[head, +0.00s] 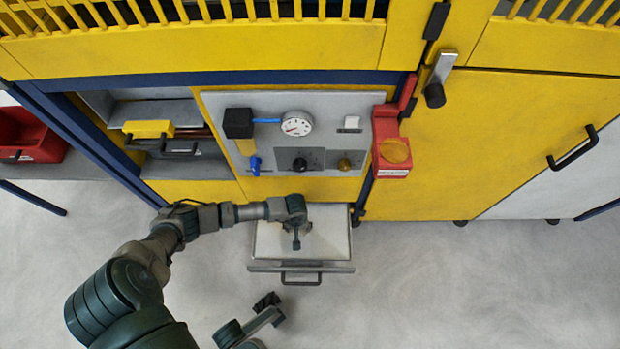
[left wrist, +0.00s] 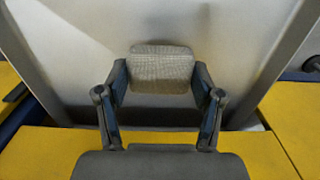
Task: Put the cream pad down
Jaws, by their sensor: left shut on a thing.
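The cream pad (left wrist: 162,68) shows in the left wrist view as a small, rounded, woven-looking block, greyish beige in this light. My left gripper (left wrist: 160,84) is shut on it, with one finger at each side. In the head view my left gripper (head: 297,240) is over the open drawer (head: 270,240) with a pale inside. There the pad is mostly hidden by the gripper, and I cannot tell whether it touches the drawer floor. My right gripper (head: 268,303) shows at the bottom of the head view, apart from the drawer; its jaw opening is unclear.
The drawer's front has a dark handle (head: 301,279). Above it is a grey panel with a gauge (head: 297,124) and knobs. A red holder (head: 388,140) stands right of the panel, and a red bin (head: 28,137) is far left. The floor in front is clear.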

